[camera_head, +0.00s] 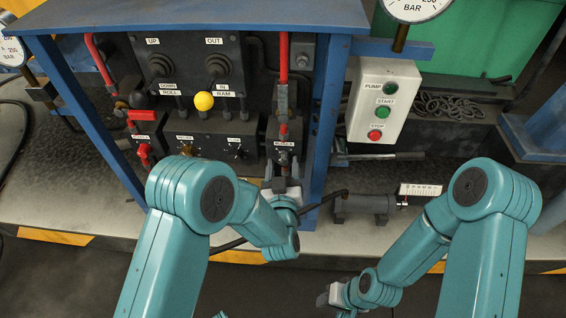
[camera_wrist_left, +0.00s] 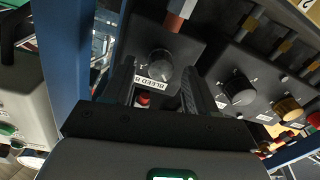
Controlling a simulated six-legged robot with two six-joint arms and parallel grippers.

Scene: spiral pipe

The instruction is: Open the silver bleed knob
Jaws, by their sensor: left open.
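The silver bleed knob (camera_wrist_left: 159,63) sits on a dark block above a white BLEED B label (camera_wrist_left: 153,81) in the left wrist view. My left gripper (camera_wrist_left: 157,72) is open, with one finger on each side of the knob in that view. Contact cannot be told.
A dark knob (camera_wrist_left: 239,91) and a gold knob (camera_wrist_left: 288,108) lie to the right in the wrist view. A yellow ball-topped lever (camera_head: 204,101) and red pipe (camera_head: 283,62) stand nearby. A blue post (camera_head: 323,115) and the pump button box (camera_head: 383,102) are to the right.

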